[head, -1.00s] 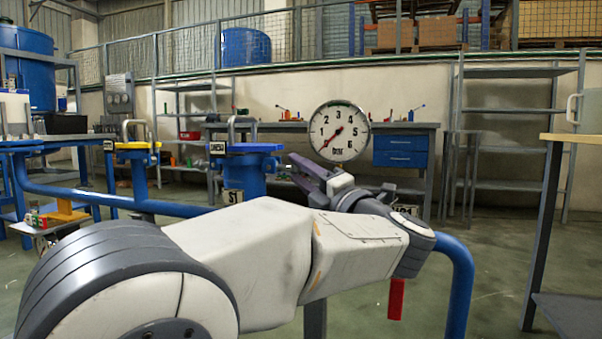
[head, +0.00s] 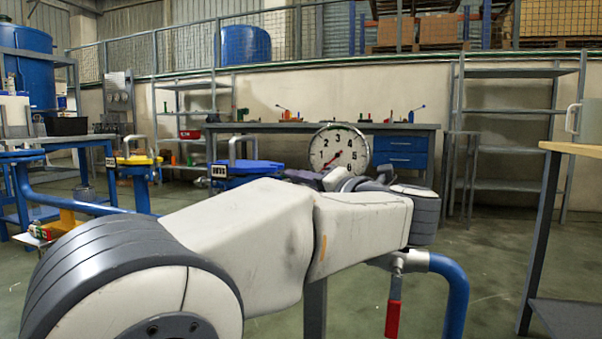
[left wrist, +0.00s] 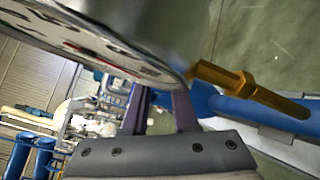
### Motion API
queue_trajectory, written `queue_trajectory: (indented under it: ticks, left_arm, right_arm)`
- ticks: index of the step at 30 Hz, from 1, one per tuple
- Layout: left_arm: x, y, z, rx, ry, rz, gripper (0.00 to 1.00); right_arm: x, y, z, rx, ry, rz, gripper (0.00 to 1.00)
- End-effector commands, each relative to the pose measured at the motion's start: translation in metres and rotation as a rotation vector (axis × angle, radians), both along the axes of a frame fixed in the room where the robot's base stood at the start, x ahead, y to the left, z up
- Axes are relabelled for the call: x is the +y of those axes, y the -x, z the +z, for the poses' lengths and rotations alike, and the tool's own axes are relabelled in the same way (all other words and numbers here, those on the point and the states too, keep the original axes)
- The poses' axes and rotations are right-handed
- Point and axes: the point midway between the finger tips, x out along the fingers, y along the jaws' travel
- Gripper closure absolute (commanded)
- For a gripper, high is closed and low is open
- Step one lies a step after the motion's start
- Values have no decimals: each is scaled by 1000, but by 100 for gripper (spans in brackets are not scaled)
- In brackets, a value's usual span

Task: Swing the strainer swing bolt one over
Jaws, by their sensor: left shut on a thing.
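The blue-lidded strainer (head: 245,168) stands behind my left arm in the head view, its lower body hidden by that arm. A grey bail handle rises above its lid. My left gripper (head: 303,177) is at the strainer's right side, just below the gauge, and mostly hidden by my arm. In the left wrist view its two purple fingers (left wrist: 160,112) point away from the camera. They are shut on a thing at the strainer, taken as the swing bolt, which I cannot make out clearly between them. My right gripper is not in view.
A round pressure gauge (head: 339,150) stands close to my gripper; its brass stem (left wrist: 245,88) shows in the left wrist view. A blue pipe (head: 455,285) and red valve handle (head: 393,308) are in front. A yellow-lidded vessel (head: 136,160) stands left.

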Motion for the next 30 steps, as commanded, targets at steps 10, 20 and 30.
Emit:
queue_trajectory:
  ticks: [10,20,30]
  left_arm:
    - [1,0,3,11,43,2,100]
    - [1,0,3,11,42,1,58]
    - [-19,24,8,13,39,-4,58]
  right_arm:
    - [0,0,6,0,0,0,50]
    - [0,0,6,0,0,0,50]
    - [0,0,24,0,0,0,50]
